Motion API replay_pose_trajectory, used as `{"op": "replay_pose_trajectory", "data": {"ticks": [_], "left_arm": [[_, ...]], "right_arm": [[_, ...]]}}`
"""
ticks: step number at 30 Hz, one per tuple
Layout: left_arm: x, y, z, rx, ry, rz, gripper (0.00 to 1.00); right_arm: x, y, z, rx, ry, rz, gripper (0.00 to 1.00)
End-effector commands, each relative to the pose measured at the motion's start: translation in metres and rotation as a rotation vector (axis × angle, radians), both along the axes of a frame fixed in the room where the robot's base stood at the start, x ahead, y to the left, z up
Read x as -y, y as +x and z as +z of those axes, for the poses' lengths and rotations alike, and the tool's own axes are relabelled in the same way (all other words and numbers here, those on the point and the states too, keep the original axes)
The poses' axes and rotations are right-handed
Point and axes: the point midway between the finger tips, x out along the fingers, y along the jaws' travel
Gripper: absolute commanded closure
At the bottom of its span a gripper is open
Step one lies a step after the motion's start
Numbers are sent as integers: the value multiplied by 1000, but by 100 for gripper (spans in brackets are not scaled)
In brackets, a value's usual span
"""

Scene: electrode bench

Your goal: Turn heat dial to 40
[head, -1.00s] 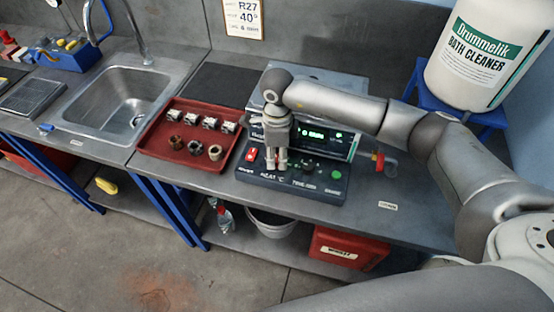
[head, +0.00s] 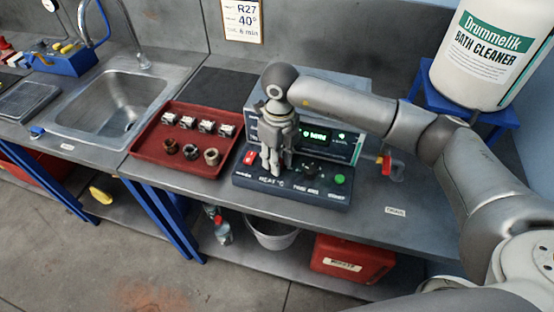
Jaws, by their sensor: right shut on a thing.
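The heat dial on the dark control panel (head: 300,195) is hidden behind my right gripper (head: 271,168). The gripper points down over the "HEAT °C" label (head: 271,182), and its fingers are shut on the dial. The dial's pointer and setting cannot be seen. Behind the panel is a machine with a lit green display (head: 316,136), whose text is too small and blurred to read. A red switch (head: 249,157) is left of the gripper. Another dial (head: 309,169) and a green button (head: 340,179) are to its right. My left gripper is not in view.
A wall card (head: 243,20) reads R27 and 40°. A red tray (head: 150,162) with several metal parts lies left of the panel. A sink (head: 115,105) is further left. A large bath cleaner drum (head: 485,50) stands on a blue stand at the right. A red-handled valve (head: 386,163) is right of the machine.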

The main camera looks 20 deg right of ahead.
Motion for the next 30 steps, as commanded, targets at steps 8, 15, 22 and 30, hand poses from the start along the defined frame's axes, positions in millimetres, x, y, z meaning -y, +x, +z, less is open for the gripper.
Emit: {"op": "replay_pose_trajectory", "data": {"ticks": [8,15,22,30], "left_arm": [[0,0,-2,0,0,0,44],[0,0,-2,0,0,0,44],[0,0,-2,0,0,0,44],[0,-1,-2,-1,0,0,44]], "right_arm": [[0,1,1,3,0,-32,97],[0,1,1,3,0,-32,97],[0,1,1,2,0,-31,53],[0,0,0,1,0,-30,50]]}}
